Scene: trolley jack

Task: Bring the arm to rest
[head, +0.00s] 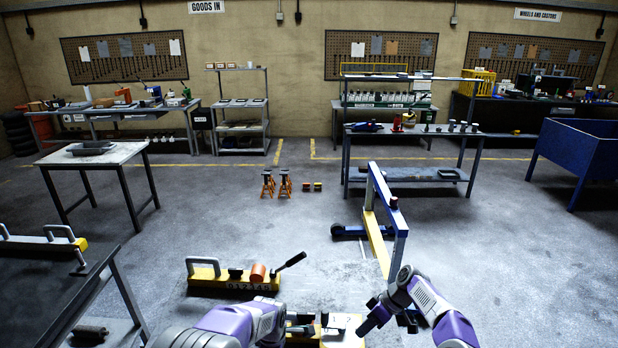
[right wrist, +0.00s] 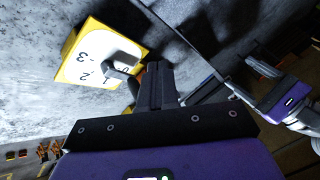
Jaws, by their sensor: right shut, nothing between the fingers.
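My right gripper (head: 368,322) is at the lower right of the head view, shut and empty. Its fingers (right wrist: 157,88) are together in the right wrist view, with nothing between them. Close by them is a yellow block (right wrist: 100,58) with a white numbered dial and a grey lever on it. What looks like the same yellow block (head: 342,328) shows at the bottom of the head view, left of the right gripper and apart from it. My left arm (head: 240,320) comes in at the bottom; its fingers are not clear. Part of it also shows in the right wrist view (right wrist: 275,95).
A yellow numbered base (head: 235,281) with a black-handled lever stands left of centre. A blue and yellow frame (head: 384,222) rises just beyond my right gripper. A bench (head: 95,153) is at left, shelving (head: 412,172) at back right. Open floor (head: 225,225) lies between.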

